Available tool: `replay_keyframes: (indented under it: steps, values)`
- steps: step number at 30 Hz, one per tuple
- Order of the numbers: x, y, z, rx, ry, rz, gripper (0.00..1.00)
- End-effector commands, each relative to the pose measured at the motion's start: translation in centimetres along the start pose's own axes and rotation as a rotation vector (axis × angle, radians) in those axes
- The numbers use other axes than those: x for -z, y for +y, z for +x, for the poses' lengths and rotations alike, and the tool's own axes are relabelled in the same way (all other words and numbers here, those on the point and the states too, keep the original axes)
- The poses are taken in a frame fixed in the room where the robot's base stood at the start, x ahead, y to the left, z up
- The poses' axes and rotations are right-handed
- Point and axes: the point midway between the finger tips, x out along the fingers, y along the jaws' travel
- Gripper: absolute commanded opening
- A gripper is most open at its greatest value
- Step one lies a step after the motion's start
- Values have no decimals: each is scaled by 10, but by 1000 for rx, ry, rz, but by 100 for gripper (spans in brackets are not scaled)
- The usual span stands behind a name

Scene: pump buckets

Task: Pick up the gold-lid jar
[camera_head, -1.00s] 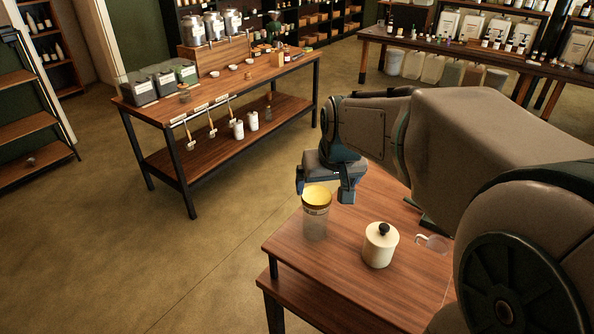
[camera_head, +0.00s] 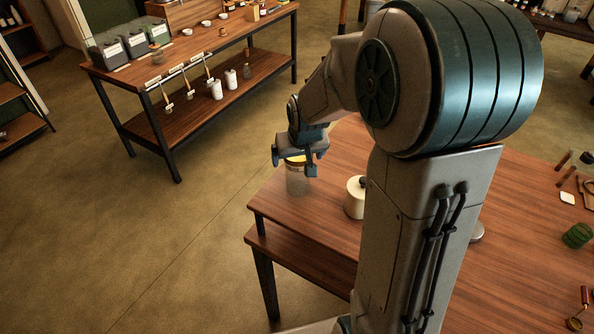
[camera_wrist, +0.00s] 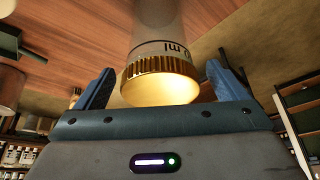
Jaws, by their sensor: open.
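The gold-lid jar (camera_head: 298,183) is a clear glass jar standing upright near the left edge of the wooden table (camera_head: 400,130). Its gold lid is mostly hidden under my gripper (camera_head: 293,165) in the head view. My gripper is open, with one finger on each side of the jar. A gap shows between each finger and the lid.
A cream jar with a black knob (camera_head: 355,198) stands to the right of the gold-lid jar, partly hidden by my arm. A long shelf table (camera_head: 200,70) stands across open floor.

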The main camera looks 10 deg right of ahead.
Motion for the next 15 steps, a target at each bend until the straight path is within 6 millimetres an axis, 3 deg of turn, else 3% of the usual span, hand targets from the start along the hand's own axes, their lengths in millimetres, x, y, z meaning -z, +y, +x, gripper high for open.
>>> replay_keyframes:
  steps: [6, 15]
  values:
    - [1, 0, 21, 0, -1, 1, 93]
    - [1, 0, 25, -1, 0, 1, 93]
